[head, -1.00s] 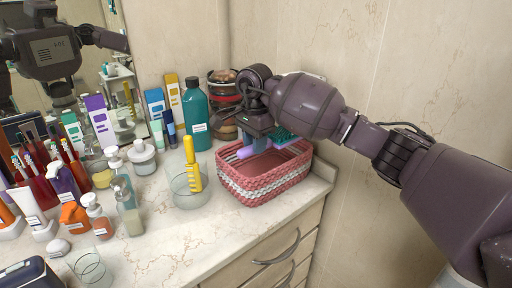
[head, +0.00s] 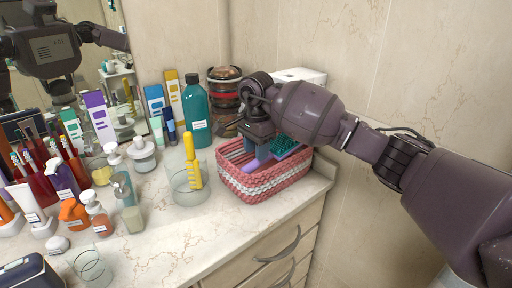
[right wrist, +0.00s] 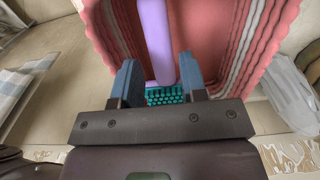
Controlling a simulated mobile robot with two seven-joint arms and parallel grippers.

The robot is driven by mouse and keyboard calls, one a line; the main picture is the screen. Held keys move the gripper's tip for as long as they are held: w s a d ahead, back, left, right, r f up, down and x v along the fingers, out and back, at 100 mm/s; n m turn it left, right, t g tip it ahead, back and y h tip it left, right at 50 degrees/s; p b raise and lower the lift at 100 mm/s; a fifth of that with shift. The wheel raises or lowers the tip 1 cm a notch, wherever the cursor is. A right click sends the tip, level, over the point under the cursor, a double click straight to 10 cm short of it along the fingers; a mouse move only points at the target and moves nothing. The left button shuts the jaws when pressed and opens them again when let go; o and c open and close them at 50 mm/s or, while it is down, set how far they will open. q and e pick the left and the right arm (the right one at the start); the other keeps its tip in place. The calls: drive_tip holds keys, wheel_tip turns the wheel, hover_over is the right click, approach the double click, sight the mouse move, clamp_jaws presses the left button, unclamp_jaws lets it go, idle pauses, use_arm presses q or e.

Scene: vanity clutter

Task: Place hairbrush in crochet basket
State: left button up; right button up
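The hairbrush, with a purple handle and teal bristles (head: 285,146), lies inside the pink and white crochet basket (head: 262,185), tilted against its inner side. My right gripper (head: 261,150) is over the basket, fingers pointing down into it. In the right wrist view the two blue fingers (right wrist: 162,80) are apart. The purple handle (right wrist: 156,40) shows beyond them and the teal bristles (right wrist: 165,95) show between them, with clear gaps to both fingers. The basket's woven wall (right wrist: 250,45) also shows there. My left gripper is not in view.
A glass (head: 188,185) with a yellow comb stands left of the basket. A teal bottle (head: 195,112) and a stacked container (head: 224,90) stand behind. Several bottles crowd the left counter. The front counter (head: 185,235) is mostly clear.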

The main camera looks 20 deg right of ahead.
drive_tip(key=shift+o, duration=1.1)
